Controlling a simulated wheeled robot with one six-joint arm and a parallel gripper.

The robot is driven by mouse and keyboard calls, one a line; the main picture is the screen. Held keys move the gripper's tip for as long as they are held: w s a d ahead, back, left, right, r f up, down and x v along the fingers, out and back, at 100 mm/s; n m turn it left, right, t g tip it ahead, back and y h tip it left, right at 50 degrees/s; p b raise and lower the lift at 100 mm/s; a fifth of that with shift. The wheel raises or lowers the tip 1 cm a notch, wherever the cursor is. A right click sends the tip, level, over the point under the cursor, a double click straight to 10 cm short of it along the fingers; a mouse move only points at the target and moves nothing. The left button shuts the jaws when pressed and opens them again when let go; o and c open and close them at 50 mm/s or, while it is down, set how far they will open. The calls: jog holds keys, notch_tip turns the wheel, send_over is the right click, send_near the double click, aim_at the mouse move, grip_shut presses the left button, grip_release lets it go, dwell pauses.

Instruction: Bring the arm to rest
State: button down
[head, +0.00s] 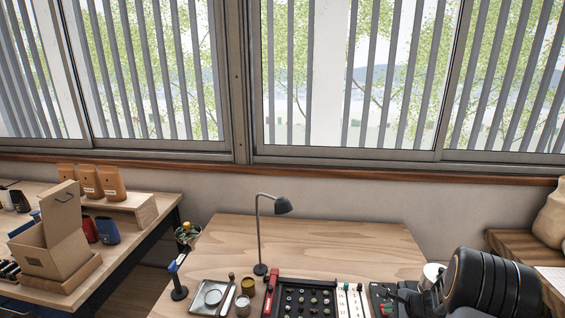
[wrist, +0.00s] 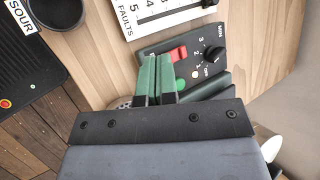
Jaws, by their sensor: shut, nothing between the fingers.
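My gripper (wrist: 157,82) shows in the wrist view with its two green fingers side by side, shut and with nothing between them. It is over a dark control panel (wrist: 208,50) with a red switch, a black knob and a green button. I cannot tell whether the fingertips touch the panel. In the head view my dark arm reaches in at the lower right, and the control panel (head: 387,308) shows partly beside it. The gripper itself is hard to make out there.
The wooden table (head: 330,239) is bare at the back. A desk lamp (head: 260,230), a black bean tray (head: 305,298), a metal tray (head: 203,291) and a white card (head: 352,300) stand toward its front. A left table (head: 130,230) holds an open carton (head: 55,240).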

jog(key=s+a+r+n+g+h, duration=0.1)
jog(key=s+a+r+n+h, duration=0.1)
jog(key=s+a+r+n, duration=0.7)
jog(key=s+a+r+n+g+h, duration=0.1)
jog(key=s+a+r+n+h, duration=0.1)
jog(key=s+a+r+n, duration=0.7)
notch_tip(320, 180, up, 5)
jog(key=shift+s+a+r+n, duration=0.1)
jog(key=shift+s+a+n, duration=0.25)
jog(key=shift+s+n, duration=0.45)
jog(key=shift+d, duration=0.1)
